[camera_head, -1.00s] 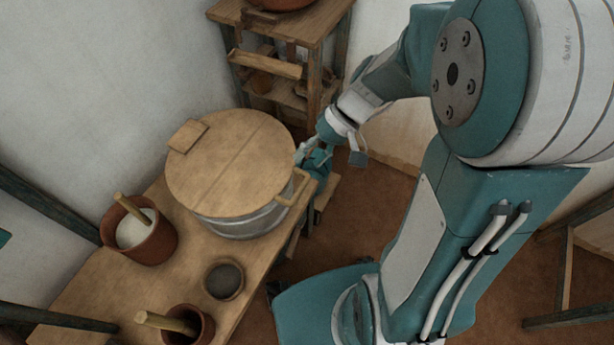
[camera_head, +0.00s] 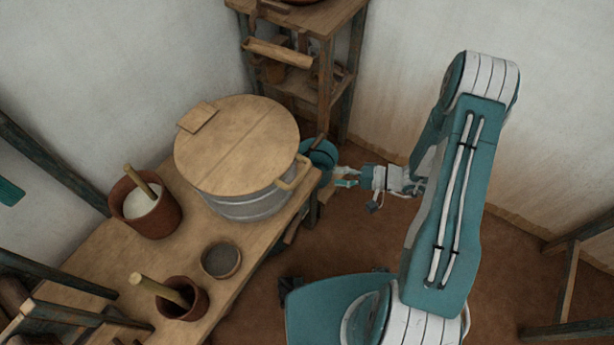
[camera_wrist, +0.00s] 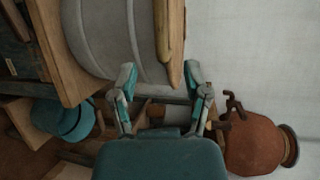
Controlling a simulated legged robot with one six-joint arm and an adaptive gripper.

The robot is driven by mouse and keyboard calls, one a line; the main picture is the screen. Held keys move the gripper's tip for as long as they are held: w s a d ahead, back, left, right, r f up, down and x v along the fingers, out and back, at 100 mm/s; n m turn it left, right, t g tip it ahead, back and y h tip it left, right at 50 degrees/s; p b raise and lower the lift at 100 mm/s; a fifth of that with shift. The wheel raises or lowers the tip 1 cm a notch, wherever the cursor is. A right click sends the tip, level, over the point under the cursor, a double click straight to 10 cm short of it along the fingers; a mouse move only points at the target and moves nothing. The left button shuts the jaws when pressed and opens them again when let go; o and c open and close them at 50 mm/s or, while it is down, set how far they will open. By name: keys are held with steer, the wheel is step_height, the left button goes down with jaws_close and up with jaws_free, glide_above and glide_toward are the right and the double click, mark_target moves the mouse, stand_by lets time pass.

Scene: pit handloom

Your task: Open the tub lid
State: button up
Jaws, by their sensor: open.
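The tub (camera_head: 245,205) is a grey metal vessel on the wooden bench, with a round wooden lid (camera_head: 238,145) lying flat and closed on top. A small wooden block (camera_head: 197,118) sits at the lid's far left edge. A light wooden handle (camera_head: 294,174) sticks out at the tub's right side, just under the lid. My gripper (camera_head: 345,178) is to the right of the handle, apart from it, with nothing between its fingers. In the wrist view my gripper (camera_wrist: 157,88) has its fingers spread. The tub's curved side (camera_wrist: 115,35) and a long wooden bar (camera_wrist: 168,30) show beyond them.
On the bench (camera_head: 105,255) stand a clay pot of white stuff (camera_head: 146,207), a small dark bowl (camera_head: 221,260) and a clay pot with a stick (camera_head: 182,298). A wooden shelf (camera_head: 300,80) stands behind. A clay vessel (camera_wrist: 255,145) shows right in the wrist view.

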mark_target(301, 176)
steer(key=x, duration=1.1)
steer(key=shift+c, duration=0.3)
jaws_close()
